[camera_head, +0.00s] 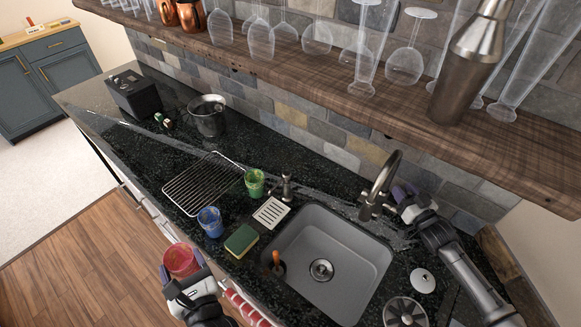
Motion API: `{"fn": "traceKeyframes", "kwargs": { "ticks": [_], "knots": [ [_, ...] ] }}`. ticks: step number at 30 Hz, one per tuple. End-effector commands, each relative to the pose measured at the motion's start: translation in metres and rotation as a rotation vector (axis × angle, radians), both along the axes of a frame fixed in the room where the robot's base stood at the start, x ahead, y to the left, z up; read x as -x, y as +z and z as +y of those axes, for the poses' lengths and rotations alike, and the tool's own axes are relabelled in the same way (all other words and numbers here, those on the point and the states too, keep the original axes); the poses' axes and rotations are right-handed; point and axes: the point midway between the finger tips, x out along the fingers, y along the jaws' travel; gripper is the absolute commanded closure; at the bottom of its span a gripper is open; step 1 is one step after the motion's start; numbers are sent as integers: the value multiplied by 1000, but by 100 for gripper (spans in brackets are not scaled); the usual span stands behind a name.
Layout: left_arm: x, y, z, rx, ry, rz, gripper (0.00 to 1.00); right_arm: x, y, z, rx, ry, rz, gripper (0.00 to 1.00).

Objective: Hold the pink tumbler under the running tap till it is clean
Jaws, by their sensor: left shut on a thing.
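The pink tumbler (180,259) is at the lower left, in front of the counter's front edge and well left of the sink. My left gripper (185,276) is shut on it, with a finger on its near right side. Dark marks show on the tumbler, but they are too small to read clearly. The metal tap (382,184) arches over the back right of the grey sink (372,262). No stream of water can be made out under its spout. My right gripper (406,198) is right beside the tap; its fingers are too small and overlapped to tell their opening.
A blue tumbler (210,221), a green tumbler (254,182), a wire rack (202,182) and a sponge (241,240) stand left of the sink. A brush with an orange handle (276,258) is at its left wall. A shelf of glasses (300,75) overhangs the back.

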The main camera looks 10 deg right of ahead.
Motion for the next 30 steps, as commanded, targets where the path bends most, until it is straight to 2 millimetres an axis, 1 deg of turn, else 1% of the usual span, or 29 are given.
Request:
{"fn": "traceKeyframes", "kwargs": {
  "ticks": [7, 8, 19, 20, 30],
  "knots": [
    [0, 1, 0, 0, 0, -1, 63, 0, 0, 0, 0, 0, 0, 62],
    [0, 0, 0, 0, 0, -1, 63, 0, 0, 0, 0, 0, 0, 63],
    [0, 0, 0, 0, 0, -1, 63, 0, 0, 0, 0, 0, 0, 99],
    [0, 0, 0, 0, 0, -1, 63, 0, 0, 0, 0, 0, 0, 100],
    [0, 0, 0, 0, 0, -1, 63, 0, 0, 1, 1, 1, -1, 100]
  ]
}}
